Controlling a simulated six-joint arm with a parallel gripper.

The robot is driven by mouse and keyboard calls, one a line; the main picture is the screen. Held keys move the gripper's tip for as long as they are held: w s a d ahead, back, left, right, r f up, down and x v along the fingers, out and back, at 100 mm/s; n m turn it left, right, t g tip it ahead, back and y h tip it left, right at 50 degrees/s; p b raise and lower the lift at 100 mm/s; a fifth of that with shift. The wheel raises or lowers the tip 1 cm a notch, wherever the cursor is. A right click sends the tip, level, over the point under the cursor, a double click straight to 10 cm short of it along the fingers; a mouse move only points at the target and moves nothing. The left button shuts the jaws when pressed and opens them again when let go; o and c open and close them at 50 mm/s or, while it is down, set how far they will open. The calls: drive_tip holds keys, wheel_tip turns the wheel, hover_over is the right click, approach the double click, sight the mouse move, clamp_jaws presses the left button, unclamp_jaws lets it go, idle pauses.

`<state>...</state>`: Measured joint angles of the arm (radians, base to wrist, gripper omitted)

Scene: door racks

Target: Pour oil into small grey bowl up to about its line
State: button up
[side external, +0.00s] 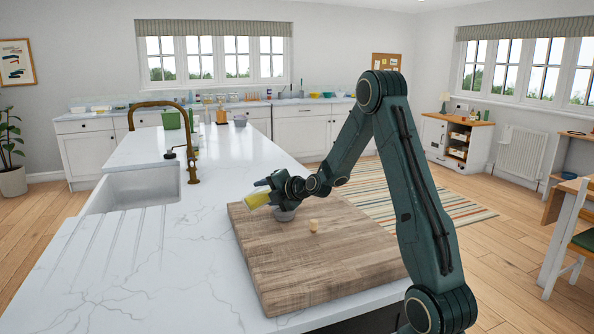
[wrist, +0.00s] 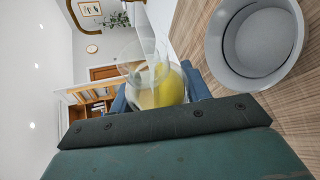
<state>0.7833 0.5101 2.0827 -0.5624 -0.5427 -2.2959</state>
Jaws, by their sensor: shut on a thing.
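My gripper (side external: 268,188) is shut on a clear glass oil vessel (side external: 257,200) with yellow oil in it. The vessel is held tilted, above the cutting board and just left of the small grey bowl (side external: 284,215). In the wrist view the vessel (wrist: 150,72) sits between the blue fingers, with yellow oil in its lower part. The grey bowl (wrist: 222,58) stands upright on the board at upper right, apart from the vessel there. Its inside looks grey, with no yellow oil visible. I see no stream of oil.
The wooden cutting board (side external: 305,268) lies on the white marble counter (side external: 150,270). A sink (side external: 145,186) with a brass tap (side external: 190,160) is at the left. The board's front is clear.

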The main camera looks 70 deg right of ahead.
drive_tip(key=shift+w+a+r+m+t+y+p, duration=0.2)
drive_tip(key=shift+r+m+t+y+p, duration=0.15)
drive_tip(key=shift+r+m, duration=0.2)
idle(2.0)
drive_tip(key=shift+f+m+t, duration=0.2)
drive_tip(key=shift+m+t, duration=0.05)
drive_tip(key=shift+m, duration=0.2)
idle(1.7)
drive_tip(key=shift+r+n, duration=0.2)
drive_tip(key=shift+n, duration=0.1)
drive_tip(key=shift+s+d+f+n+g, duration=0.15)
drive_tip(key=shift+f+n+g, duration=0.2)
drive_tip(key=shift+n+g, duration=0.4)
drive_tip(key=shift+s+d+r+n+g+h, duration=0.1)
drive_tip(key=shift+r+n+g+h, duration=0.2)
drive_tip(key=shift+n+h, duration=0.25)
drive_tip(key=shift+f, duration=0.1)
